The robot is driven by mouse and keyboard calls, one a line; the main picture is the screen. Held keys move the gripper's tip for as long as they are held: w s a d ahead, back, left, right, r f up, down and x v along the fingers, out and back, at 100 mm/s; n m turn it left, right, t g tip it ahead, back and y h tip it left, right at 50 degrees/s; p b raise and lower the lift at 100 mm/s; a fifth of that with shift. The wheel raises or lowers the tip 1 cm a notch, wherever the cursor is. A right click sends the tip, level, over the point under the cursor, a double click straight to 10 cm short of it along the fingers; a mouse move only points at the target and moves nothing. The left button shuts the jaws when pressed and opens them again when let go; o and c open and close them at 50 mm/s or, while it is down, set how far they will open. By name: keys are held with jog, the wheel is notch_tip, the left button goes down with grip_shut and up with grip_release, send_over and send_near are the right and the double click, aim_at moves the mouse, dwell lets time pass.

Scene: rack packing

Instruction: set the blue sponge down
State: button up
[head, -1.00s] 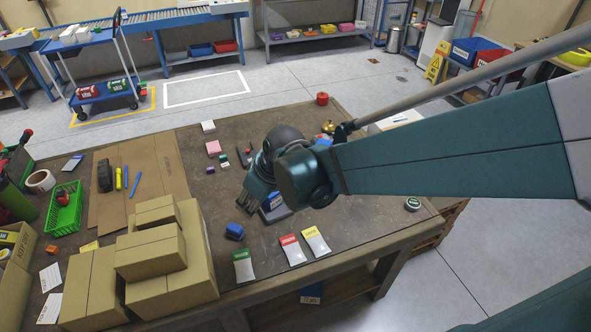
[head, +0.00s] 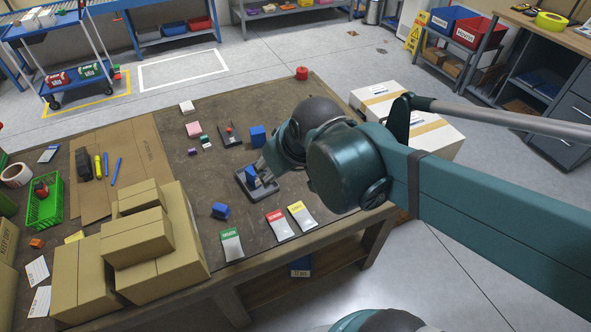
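Several blue blocks are on the table, and I cannot tell for sure which is the sponge. One small blue block (head: 251,176) is at the dark shallow tray (head: 272,194), right against my gripper's fingertips. My gripper (head: 261,175) points down and left over this tray. Its fingers are small and partly hidden by my wrist, so I cannot tell if they are closed on the block. A second blue block (head: 220,211) lies on the table left of the tray. A third, larger blue block (head: 257,136) stands behind the tray.
Green, red and yellow-topped packets (head: 231,244) lie near the front edge. Cardboard boxes (head: 143,240) are stacked at left. A red round item (head: 302,73) sits at the far edge. Bare table lies left of the trays.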

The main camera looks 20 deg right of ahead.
jog(key=s+d+r+m+t, duration=0.1)
jog(key=s+d+r+m, duration=0.1)
jog(key=s, duration=0.3)
jog(key=shift+d+r+h, duration=0.2)
jog(key=shift+d+h, duration=0.2)
jog(key=shift+d, duration=0.25)
dwell(0.9)
